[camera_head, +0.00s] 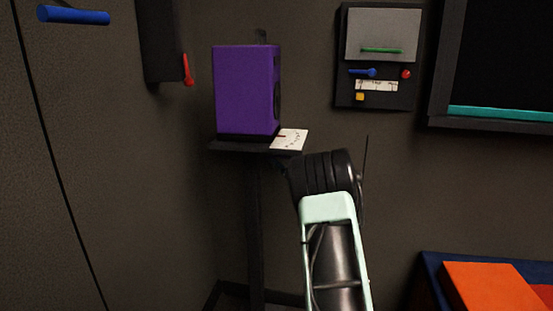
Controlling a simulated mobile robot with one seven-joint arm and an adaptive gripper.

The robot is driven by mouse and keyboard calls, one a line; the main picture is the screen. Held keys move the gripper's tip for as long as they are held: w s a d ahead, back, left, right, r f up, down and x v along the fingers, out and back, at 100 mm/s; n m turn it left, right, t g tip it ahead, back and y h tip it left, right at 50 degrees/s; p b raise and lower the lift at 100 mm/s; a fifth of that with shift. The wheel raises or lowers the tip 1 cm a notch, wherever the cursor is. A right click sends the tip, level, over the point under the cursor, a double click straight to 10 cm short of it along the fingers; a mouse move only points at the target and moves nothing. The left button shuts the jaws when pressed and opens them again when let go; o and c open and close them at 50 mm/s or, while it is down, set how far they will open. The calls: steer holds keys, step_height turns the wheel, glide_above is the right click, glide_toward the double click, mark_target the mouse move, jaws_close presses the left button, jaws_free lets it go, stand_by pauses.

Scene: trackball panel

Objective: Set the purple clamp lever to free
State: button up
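A purple box-shaped device (244,92) stands upright on a small dark stand (228,146). A white card with dark marks (291,138) lies on the stand just right of its base, and a small red mark or pointer shows at the card's left end. I cannot make out a purple clamp lever as a separate part; the device's right side is dark and narrow in this view. My arm rises from the lower middle, in front and to the right of the stand. My gripper's fingers cannot be made out; they are hidden behind the arm.
A dark box with a red lever (188,70) hangs left. A blue handle (73,15) is on the left door. An orange block (490,287) lies at lower right.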

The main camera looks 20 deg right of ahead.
steer(key=shift+c, duration=0.2)
jaws_close()
steer(key=shift+r+p, duration=0.15)
steer(key=shift+p, duration=0.35)
steer(key=shift+m+g+p, duration=0.5)
steer(key=shift+p, duration=0.7)
steer(key=shift+s+f+m+g+p, duration=0.1)
steer(key=shift+f+m+g+p, duration=0.35)
steer(key=shift+p, duration=0.75)
steer(key=shift+f, duration=0.25)
steer(key=shift+o, duration=0.2)
jaws_free()
